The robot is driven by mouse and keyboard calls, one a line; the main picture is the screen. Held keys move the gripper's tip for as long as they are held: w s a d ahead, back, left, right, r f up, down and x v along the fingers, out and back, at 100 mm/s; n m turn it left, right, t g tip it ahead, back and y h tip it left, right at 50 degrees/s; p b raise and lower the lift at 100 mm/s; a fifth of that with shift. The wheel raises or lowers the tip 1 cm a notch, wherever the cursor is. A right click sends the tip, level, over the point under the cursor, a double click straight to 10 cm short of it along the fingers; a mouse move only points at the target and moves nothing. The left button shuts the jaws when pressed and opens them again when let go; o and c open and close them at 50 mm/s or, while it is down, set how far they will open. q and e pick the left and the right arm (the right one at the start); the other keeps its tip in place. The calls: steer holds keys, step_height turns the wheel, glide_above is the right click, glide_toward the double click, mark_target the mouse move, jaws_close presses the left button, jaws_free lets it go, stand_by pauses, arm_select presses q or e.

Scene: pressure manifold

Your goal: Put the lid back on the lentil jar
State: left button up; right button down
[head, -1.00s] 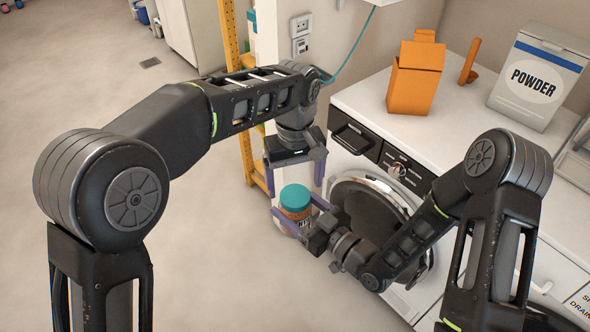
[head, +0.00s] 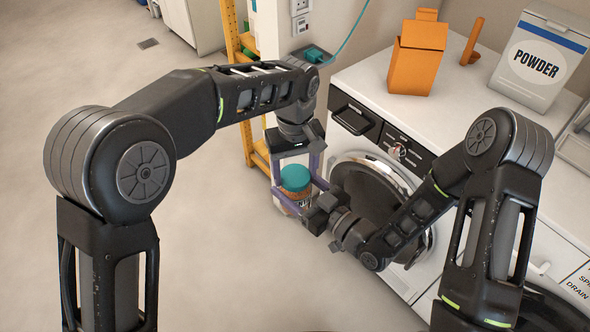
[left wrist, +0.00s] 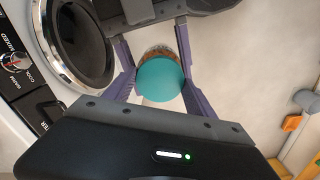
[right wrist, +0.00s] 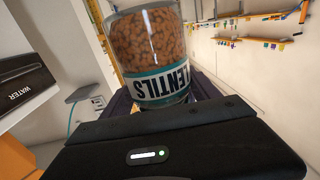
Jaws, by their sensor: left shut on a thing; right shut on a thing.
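The lentil jar (head: 299,201) is clear, with brown lentils and a label, and appears upright beside the washer. My right gripper (head: 303,207) is shut on the jar, which fills the upper right wrist view (right wrist: 148,45). The teal lid (head: 295,177) appears on the jar's mouth; whether it is fully seated I cannot tell. My left gripper (left wrist: 160,82) comes from above, its purple fingers on both sides of the lid (left wrist: 160,76), shut on it. The lid's underside and the jar's rim are hidden.
The washer's round door (head: 372,205) stands close to the right of the jar. An orange box (head: 416,60) and a powder box (head: 537,60) stand on the white top. A yellow rack (head: 232,55) is behind my left arm. The floor at left is clear.

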arm_select(q)
steer(key=c, duration=0.8)
steer(key=m, duration=0.4)
steer(key=shift+m, duration=0.4)
steer(key=shift+c, duration=0.2)
steer(key=m, duration=0.6)
steer(key=shift+m, duration=0.3)
steer(key=o, duration=1.5)
steer(key=shift+o, duration=0.2)
steer(key=shift+r, duration=2.25)
steer(key=shift+o, duration=0.2)
